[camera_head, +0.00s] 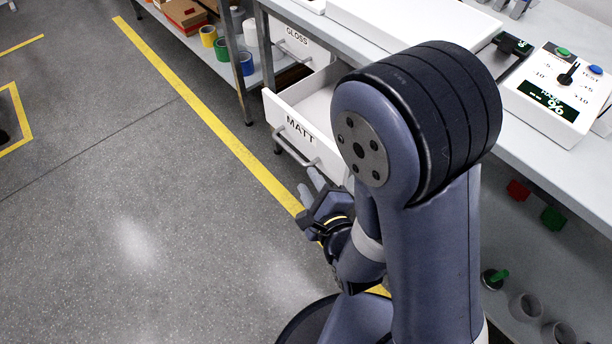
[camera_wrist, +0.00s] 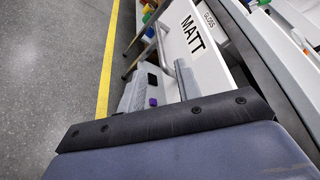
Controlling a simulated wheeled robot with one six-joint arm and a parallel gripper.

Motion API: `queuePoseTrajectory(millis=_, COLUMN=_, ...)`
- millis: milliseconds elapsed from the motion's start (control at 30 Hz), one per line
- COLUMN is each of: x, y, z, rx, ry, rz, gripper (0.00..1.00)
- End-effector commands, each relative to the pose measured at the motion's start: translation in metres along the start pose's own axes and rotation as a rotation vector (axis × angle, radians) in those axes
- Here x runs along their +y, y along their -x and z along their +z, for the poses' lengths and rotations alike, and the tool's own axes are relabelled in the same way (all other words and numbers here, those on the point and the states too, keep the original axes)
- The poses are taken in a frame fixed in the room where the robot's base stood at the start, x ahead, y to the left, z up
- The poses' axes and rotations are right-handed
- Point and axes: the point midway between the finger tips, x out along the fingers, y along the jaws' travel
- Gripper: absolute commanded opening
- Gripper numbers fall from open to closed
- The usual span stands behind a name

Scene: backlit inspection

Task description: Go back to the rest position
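My gripper (camera_head: 313,186) is low in front of the bench in the head view, just below the handle (camera_head: 297,150) of the drawer marked MATT (camera_head: 325,138). Its two light grey fingers look a little apart, with nothing seen between them. My arm is bent, and its large elbow covers much of the bench. The MATT drawer is pulled out, and its visible inside looks bare. In the wrist view the drawer front (camera_wrist: 205,65) and its handle (camera_wrist: 186,78) are close ahead. My own dark link covers the lower part of that view, and the fingertips are not clear there.
The GLOSS drawer (camera_head: 300,42) sits farther back. A control box (camera_head: 560,88) stands on the bench at right. The lower shelf holds coloured tape rolls (camera_head: 222,48) and grey rings (camera_head: 526,307).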

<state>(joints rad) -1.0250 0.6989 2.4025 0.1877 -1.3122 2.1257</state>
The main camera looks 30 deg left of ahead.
Motion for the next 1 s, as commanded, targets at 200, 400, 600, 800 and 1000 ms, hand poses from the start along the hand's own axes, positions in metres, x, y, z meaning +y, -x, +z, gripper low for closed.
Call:
queuePoseTrajectory(millis=200, x=0.000, y=0.001, z=0.000, rx=0.000, ry=0.000, rz=0.000, gripper=0.33)
queuePoseTrajectory(millis=400, x=0.000, y=-0.003, z=0.000, rx=0.000, ry=-0.001, rz=-0.001, gripper=0.33)
queuePoseTrajectory(millis=600, x=-0.001, y=-0.026, z=0.000, rx=0.001, ry=-0.001, rz=-0.002, gripper=0.33)
queuePoseTrajectory(millis=800, x=-0.001, y=-0.061, z=0.000, rx=0.000, ry=-0.001, rz=-0.002, gripper=0.33)
queuePoseTrajectory(millis=1000, x=-0.001, y=-0.091, z=0.000, rx=0.000, ry=-0.001, rz=-0.003, gripper=0.33)
